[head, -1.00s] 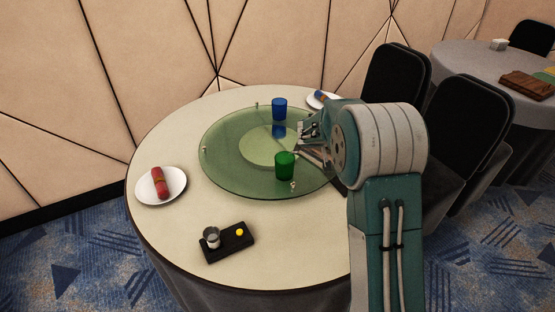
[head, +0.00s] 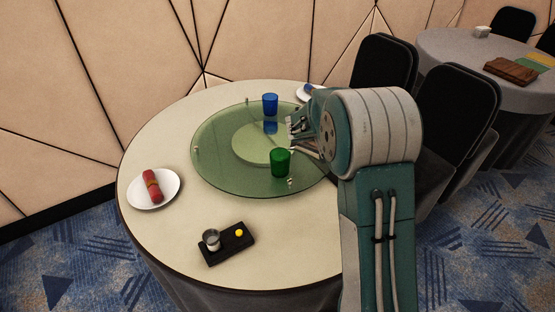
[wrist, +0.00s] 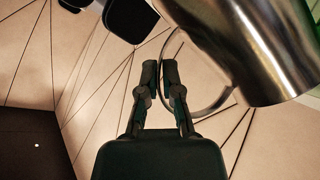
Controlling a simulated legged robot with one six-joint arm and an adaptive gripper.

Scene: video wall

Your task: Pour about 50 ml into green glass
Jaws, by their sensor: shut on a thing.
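The green glass (head: 280,162) stands upright on the near right part of the glass turntable (head: 215,175). A blue glass (head: 270,104) stands farther back on it. My gripper (head: 298,132) is over the right part of the turntable, just right of and beyond the green glass in the picture. In the wrist view my gripper (wrist: 160,72) is shut on the handle of a shiny metal jug (wrist: 245,45). The jug's spout and contents are out of sight there, and my arm hides most or all of it in the head view. The green glass's contents cannot be made out.
A white plate with a red rolled napkin (head: 152,186) lies at the left. Another plate is partly behind my arm. Chairs (head: 455,120) stand at the right.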

